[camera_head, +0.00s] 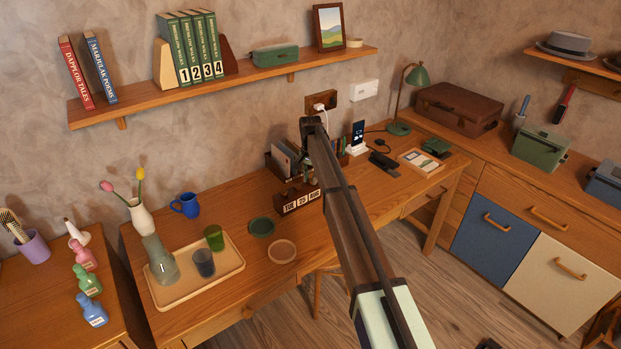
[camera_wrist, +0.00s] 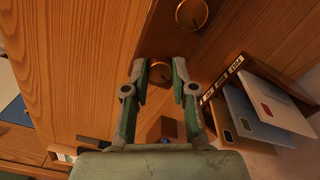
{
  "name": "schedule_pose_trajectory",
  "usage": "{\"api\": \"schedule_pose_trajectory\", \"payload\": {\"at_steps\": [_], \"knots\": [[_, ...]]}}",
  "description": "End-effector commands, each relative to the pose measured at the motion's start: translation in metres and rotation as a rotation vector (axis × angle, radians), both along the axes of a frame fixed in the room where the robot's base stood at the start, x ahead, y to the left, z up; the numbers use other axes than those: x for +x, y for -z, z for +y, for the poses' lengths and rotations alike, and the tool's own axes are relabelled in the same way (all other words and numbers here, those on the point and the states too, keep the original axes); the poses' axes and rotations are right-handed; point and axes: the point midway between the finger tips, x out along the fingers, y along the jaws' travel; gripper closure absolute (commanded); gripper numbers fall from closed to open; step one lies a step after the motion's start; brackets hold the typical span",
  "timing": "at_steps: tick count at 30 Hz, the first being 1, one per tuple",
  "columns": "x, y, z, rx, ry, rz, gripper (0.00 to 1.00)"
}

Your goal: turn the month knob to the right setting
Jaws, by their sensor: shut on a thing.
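The wooden block calendar (camera_head: 302,200) stands on the desk in the head view, its front reading TUE, a small two-digit number that is hard to make out, and AUG. In the wrist view a brass knob (camera_wrist: 160,74) sits between the green fingertips of my gripper (camera_wrist: 158,68), which is shut on it. A second brass knob (camera_wrist: 192,14) is on the same dark wooden face, above and to the right, clear of the fingers. The pictures do not label the knobs. In the head view my arm hides the gripper and the knobs.
A letter rack (camera_head: 285,160) with envelopes stands close by the calendar; its labelled edge (camera_wrist: 222,78) is just right of my fingers in the wrist view. A phone stand (camera_head: 357,140) is to the right.

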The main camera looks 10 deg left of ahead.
Motion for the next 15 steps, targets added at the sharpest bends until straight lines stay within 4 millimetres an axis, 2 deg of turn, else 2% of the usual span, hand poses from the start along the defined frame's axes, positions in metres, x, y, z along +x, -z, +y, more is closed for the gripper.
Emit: {"api": "schedule_pose_trajectory", "payload": {"at_steps": [6, 7, 9, 15], "knots": [[0.0000, 0.0004, 0.0002, 0.000, -0.001, 0.000, 1.00], [0.0000, 0.0004, 0.0002, 0.000, -0.001, 0.000, 0.67], [0.0000, 0.0004, 0.0002, 0.000, -0.001, 0.000, 0.49], [-0.0001, 0.0002, 0.0001, 0.000, -0.002, 0.000, 0.49]]}}
